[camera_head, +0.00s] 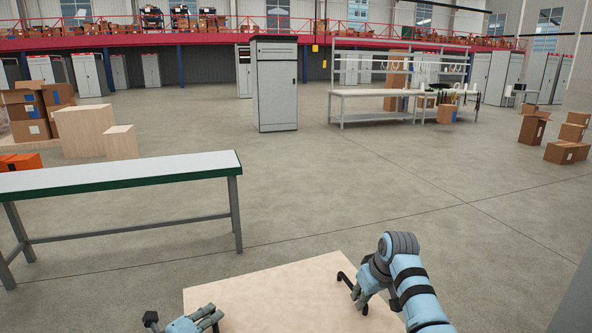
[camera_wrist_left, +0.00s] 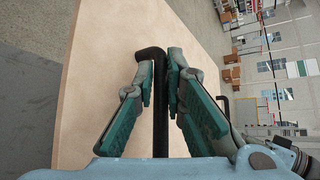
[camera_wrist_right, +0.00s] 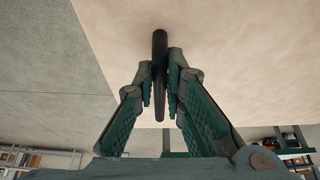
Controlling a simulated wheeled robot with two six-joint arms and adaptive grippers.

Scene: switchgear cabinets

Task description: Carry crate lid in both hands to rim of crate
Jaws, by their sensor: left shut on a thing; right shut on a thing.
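The crate lid (camera_head: 280,295) is a flat pale wooden board with black bar handles, low in the head view, cut off by the bottom edge. My left gripper (camera_head: 212,317) is at its left side; in the left wrist view its fingers are shut on a black handle (camera_wrist_left: 160,105). My right gripper (camera_head: 358,294) is at the lid's right side. In the right wrist view its fingers are shut on the other black handle (camera_wrist_right: 160,70). The lid's pale face fills much of both wrist views. I cannot make out the crate in any view.
A long white-topped table with a green edge (camera_head: 120,177) stands ahead on the left. Wooden boxes (camera_head: 86,130) and cardboard boxes (camera_head: 30,112) are behind it. A grey cabinet (camera_head: 276,85) and a workbench (camera_head: 380,95) stand farther off.

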